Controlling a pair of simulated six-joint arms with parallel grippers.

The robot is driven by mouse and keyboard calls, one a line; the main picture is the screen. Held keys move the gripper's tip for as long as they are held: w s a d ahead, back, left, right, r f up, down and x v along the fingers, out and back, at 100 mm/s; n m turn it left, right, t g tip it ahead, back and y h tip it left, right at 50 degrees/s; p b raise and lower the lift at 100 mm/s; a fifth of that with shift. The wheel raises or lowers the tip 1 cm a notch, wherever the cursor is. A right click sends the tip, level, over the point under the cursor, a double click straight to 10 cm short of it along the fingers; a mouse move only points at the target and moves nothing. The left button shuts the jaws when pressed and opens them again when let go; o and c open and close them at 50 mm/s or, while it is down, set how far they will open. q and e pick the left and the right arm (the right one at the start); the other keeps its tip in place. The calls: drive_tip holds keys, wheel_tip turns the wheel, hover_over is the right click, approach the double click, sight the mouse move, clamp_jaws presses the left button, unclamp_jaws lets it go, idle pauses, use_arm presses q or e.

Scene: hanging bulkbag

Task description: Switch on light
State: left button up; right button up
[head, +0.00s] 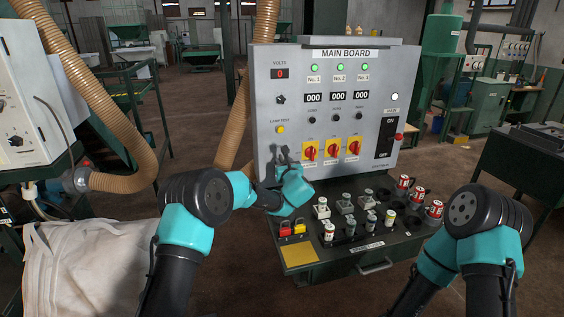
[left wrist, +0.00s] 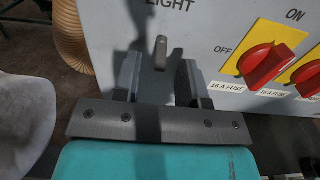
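The light switch is a small grey toggle lever (left wrist: 161,52) on the panel under the word LIGHT, seen in the left wrist view. My left gripper (left wrist: 160,82) is open, with one dark finger on each side of the lever's lower part and gaps between. I cannot tell whether it touches the lever. In the head view my left gripper (head: 280,158) is at the lower left of the grey main board (head: 325,130); my wrist and fingers largely hide the switch there. My right arm is at the lower right, and its gripper is out of view.
Red rotary switches on yellow plates (head: 332,149) sit just right of the left gripper. The dark console shelf (head: 345,192) below holds padlocks, fuses and red cans (head: 434,209). A ribbed tan hose (head: 230,140) hangs to the left. A white bulk bag (head: 85,265) is at lower left.

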sight(281, 159)
use_arm(q)
drive_tip(key=shift+x, duration=1.2)
clamp_jaws()
